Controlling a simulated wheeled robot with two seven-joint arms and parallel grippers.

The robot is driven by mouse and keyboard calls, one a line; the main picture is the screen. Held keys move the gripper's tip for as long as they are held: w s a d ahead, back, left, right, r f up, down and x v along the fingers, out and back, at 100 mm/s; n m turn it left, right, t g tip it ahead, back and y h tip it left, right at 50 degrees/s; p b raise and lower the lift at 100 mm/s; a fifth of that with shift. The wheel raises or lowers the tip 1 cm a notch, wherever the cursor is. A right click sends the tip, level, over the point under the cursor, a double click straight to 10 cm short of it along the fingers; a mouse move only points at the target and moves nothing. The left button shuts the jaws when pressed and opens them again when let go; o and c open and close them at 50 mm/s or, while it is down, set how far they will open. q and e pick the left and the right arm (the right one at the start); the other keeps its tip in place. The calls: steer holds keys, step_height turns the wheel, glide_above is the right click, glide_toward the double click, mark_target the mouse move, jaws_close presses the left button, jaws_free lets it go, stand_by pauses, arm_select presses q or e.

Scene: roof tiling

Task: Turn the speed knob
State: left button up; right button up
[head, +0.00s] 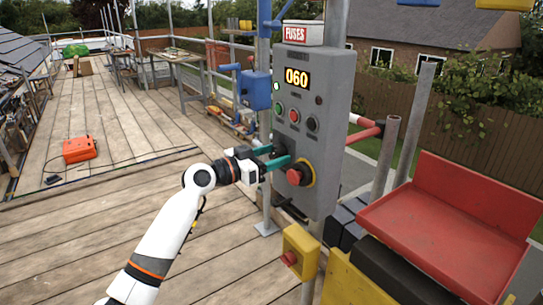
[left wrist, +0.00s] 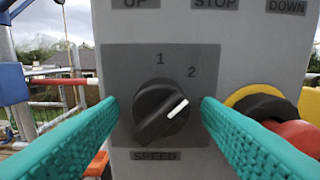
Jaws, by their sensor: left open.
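The speed knob (left wrist: 160,112) is a black rotary knob on a dark plate, with "1" above it, "2" to its upper right and "SPEED" below. Its white line points up and right, toward the 2. In the head view the knob is mostly hidden behind my left gripper (head: 277,158), at the lower part of the grey control box (head: 317,150). My left gripper is open. In the left wrist view its teal fingers (left wrist: 160,118) stand on either side of the knob, with visible gaps. My right gripper is not in view.
A red emergency button (head: 294,176) on a yellow ring sits right beside the fingers. Green, red and black buttons are above, under a display reading 060. A red tray (head: 450,225) stands at right.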

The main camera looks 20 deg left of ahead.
arm_select(q)
steer(key=c, duration=1)
steer(key=shift+n, duration=0.4)
steer(key=n+p, duration=0.1)
steer(key=n, duration=0.2)
steer(key=shift+r+n+p, duration=0.1)
steer(key=shift+n+p, duration=0.2)
steer(key=shift+n, duration=0.1)
steer(key=n+p, duration=0.1)
steer(key=n, duration=0.3)
steer(key=shift+p, duration=0.4)
steer(key=shift+n, duration=0.3)
steer(key=o, duration=1)
